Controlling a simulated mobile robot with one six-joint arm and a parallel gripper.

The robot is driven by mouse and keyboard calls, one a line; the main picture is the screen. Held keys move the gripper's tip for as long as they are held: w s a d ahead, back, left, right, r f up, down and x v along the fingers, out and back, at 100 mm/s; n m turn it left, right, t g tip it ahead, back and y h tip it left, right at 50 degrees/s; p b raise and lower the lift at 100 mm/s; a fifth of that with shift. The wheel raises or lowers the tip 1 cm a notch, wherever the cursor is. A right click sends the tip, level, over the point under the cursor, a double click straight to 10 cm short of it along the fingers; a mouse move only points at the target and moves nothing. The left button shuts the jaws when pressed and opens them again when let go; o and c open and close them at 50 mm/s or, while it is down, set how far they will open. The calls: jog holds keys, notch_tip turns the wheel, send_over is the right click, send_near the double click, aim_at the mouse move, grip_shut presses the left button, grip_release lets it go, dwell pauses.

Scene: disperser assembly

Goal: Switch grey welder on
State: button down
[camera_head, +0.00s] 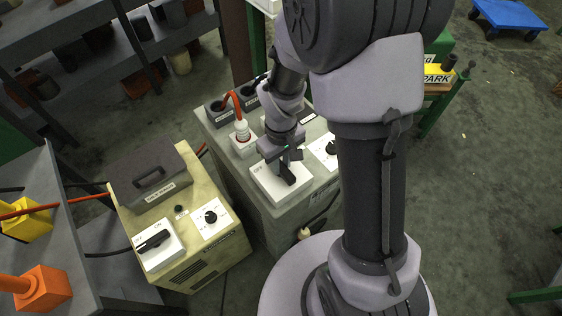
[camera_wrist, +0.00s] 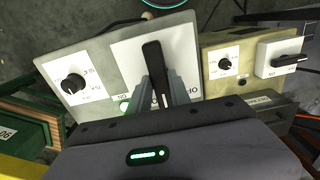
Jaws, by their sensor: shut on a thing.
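The grey welder (camera_head: 267,213) stands in the middle of the head view, with a white switch plate (camera_head: 268,186) on its top. In the wrist view, the plate (camera_wrist: 128,58) carries a black rotary switch handle (camera_wrist: 152,55). My gripper (camera_wrist: 159,80) is shut on this handle, with one finger on each side. In the head view my gripper (camera_head: 288,170) is over the plate and hides most of the handle. The plate has ON and OFF lettering near its lower edge. A small pale green round lamp (camera_wrist: 124,106) shows beside the ON lettering.
A black dial (camera_wrist: 72,84) sits on the grey welder beside the switch plate. A red plug (camera_head: 242,130) stands in its socket at the back. A yellow welder (camera_head: 203,262) with its own black switch (camera_head: 153,241) stands close on the left. Shelves stand farther left.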

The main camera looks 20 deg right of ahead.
aim_at(281, 166)
jog(key=c, duration=1.2)
grip_release()
notch_tip(281, 166, up, 17)
jog(key=p, duration=0.7)
jog(key=shift+r, duration=0.2)
